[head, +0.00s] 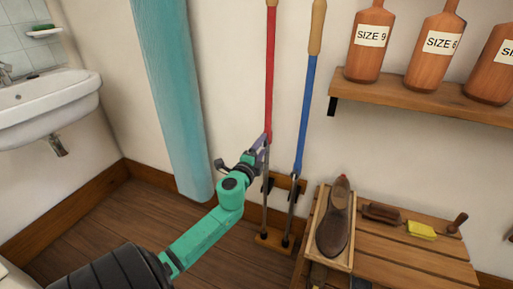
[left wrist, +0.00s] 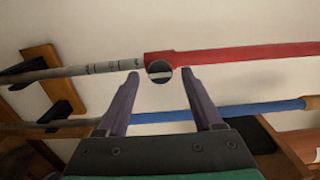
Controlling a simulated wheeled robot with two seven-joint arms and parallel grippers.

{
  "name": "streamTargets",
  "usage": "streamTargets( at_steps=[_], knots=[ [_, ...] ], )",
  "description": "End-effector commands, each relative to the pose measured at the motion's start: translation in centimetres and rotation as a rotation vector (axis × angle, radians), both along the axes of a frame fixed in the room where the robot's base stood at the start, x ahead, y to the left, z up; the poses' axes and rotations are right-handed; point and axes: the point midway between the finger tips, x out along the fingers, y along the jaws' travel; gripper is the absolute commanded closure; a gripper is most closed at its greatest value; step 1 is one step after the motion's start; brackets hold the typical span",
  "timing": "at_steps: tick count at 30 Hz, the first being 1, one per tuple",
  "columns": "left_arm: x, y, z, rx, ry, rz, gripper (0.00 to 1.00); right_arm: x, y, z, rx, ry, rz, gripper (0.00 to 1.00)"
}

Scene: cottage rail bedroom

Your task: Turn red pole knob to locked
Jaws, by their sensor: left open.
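The red pole (head: 269,75) stands upright against the wall, with a wooden top and a grey lower shaft. In the left wrist view the red pole (left wrist: 235,54) runs across the picture. Its round dark knob (left wrist: 159,66) sits where red meets grey, with a light bar roughly along the pole. My left gripper (head: 263,142) is at the pole at knob height. Its two purple fingers are open, one on each side of the knob, with gaps to it. The knob is hidden in the head view. My right gripper is not in view.
A blue pole (head: 305,115) stands close to the right, in the same wooden rack (head: 275,241). A teal post (head: 170,95) is to the left. A slatted bench (head: 405,260) with a shoe (head: 335,222) and a bottle shelf (head: 440,97) are to the right.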

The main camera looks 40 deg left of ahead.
Motion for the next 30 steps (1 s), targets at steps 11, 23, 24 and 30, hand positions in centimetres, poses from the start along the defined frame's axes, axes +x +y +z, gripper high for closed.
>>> streamTargets(
  at_steps=[11,23,24,30],
  knots=[
    [-8.8,-3.0,-0.3,-0.005,0.003,0.003,0.33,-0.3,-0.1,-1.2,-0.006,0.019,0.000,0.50],
    [-13.5,-4.7,0.0,0.001,0.000,0.001,0.33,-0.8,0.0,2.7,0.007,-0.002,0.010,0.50],
    [-13.5,-4.7,0.0,0.001,0.000,0.001,0.33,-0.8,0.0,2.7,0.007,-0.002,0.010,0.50],
    [-13.4,-4.7,0.0,0.001,0.000,0.001,0.33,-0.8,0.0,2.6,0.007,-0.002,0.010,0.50]
  ],
)
